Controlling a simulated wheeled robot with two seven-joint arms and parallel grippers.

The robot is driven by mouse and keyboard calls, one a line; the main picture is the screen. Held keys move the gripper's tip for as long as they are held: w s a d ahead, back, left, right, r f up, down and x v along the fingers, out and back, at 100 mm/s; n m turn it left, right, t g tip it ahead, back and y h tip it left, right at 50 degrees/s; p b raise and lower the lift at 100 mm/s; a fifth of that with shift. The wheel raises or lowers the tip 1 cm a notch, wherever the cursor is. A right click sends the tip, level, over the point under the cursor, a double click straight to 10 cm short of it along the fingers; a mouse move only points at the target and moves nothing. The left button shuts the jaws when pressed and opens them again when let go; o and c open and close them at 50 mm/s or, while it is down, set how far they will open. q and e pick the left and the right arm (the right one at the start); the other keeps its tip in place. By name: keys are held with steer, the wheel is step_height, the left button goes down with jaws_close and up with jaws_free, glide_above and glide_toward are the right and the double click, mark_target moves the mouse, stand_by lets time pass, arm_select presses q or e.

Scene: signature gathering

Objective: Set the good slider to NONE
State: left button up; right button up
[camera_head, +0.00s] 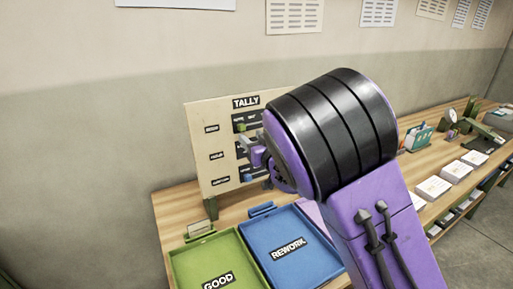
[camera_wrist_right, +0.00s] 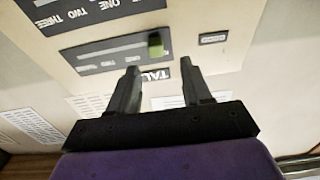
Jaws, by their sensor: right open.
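The beige tally board (camera_head: 205,140) stands upright at the back of the table, with its TALLY sign (camera_head: 246,101) on top. The green slider (camera_head: 240,127) is in the top dark track, at the end nearest the small label on the board's left. The right wrist view sees the board upside down, with the green slider (camera_wrist_right: 155,45) just beyond the fingertips. The word at its position is unreadable. My right gripper (camera_wrist_right: 160,84) is open and empty in front of the board; my wrist hides part of the tracks in the head view. My left gripper is out of view.
A green GOOD tray (camera_head: 190,262) and a blue REWORK tray (camera_head: 275,262) lie on the table in front of the board. Paper stacks (camera_head: 434,187) and desk items stand along the table to the right. Sheets hang on the wall behind.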

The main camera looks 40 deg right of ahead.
steer(key=s, duration=0.4)
steer(key=shift+a+b, duration=0.25)
steer(key=shift+b, duration=0.05)
